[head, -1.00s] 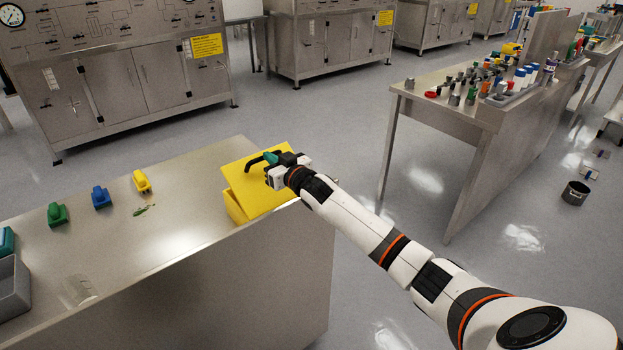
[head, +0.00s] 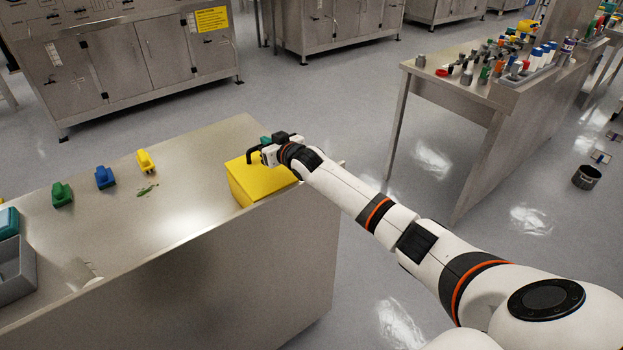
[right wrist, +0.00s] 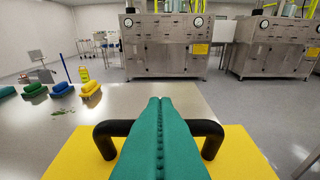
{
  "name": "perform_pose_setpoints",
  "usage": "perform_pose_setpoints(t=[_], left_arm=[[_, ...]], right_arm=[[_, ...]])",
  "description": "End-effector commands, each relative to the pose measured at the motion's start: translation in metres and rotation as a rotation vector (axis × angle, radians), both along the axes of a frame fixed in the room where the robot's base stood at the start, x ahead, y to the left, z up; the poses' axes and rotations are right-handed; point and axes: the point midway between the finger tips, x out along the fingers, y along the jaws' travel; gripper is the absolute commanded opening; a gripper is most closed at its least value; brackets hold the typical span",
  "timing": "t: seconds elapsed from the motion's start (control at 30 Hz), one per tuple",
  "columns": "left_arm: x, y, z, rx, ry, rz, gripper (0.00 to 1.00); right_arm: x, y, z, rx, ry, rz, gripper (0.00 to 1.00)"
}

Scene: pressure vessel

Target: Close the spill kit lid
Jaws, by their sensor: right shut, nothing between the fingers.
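The spill kit is a yellow box (head: 238,190) at the right end of the steel bench. Its yellow lid (head: 265,178) lies down over the box and looks level; any small gap is too fine to tell. The lid fills the bottom of the right wrist view (right wrist: 72,157). A black bent handle (right wrist: 103,136) shows on both sides of my fingers. My right gripper (head: 266,142) is over the lid, its teal fingers shut and empty, extending across the handle bar in the right wrist view (right wrist: 160,100). Contact is hard to judge. My left gripper is out of view.
On the steel bench (head: 190,215) stand green (head: 62,195), blue (head: 104,178) and yellow (head: 145,161) items, with a green smear (head: 148,190) nearby. A grey bin (head: 15,270) is at the left. The bench middle is clear. Another table (head: 455,105) stands right.

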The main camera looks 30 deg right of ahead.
Motion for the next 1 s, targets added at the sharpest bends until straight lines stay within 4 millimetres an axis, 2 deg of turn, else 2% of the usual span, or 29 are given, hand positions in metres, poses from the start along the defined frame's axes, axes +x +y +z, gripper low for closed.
perform_pose_setpoints(t=[0.2, 0.73, 0.87, 1.0], left_arm=[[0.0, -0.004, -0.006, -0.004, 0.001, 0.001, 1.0], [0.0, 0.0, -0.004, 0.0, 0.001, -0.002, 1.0], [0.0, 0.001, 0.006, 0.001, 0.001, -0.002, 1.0], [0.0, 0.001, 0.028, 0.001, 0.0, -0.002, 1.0]], right_arm=[[0.002, 0.001, -0.005, 0.0, 0.0, 0.001, 0.0], [0.002, 0.001, -0.003, 0.0, -0.002, 0.001, 0.0], [0.002, 0.002, 0.008, 0.0, -0.002, 0.001, 0.0], [0.003, 0.003, 0.033, 0.0, -0.003, 0.001, 0.0]])
